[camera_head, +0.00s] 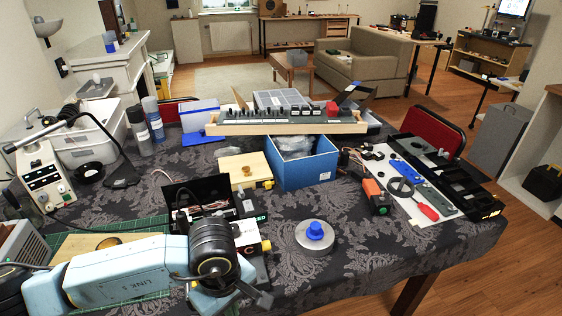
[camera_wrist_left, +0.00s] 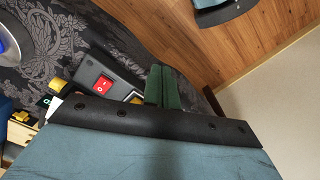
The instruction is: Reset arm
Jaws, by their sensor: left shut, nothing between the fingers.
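My left arm (camera_head: 120,272) is light blue and reaches in from the left over the near left part of the table. My left gripper (camera_head: 262,299) is low in the head view, near the table's front edge, and looks small and dark there. In the left wrist view the green fingers of my left gripper (camera_wrist_left: 162,86) are together with nothing between them. They are beside a grey panel with a red rocker switch (camera_wrist_left: 103,85); I cannot tell whether they touch it. My right gripper is in neither view.
Just beyond the arm stands an open black box (camera_head: 198,190) with wires. A round metal piece with a blue knob (camera_head: 315,231) is right of the arm. A blue box (camera_head: 305,171) stands mid-table. The front right of the cloth is mostly clear.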

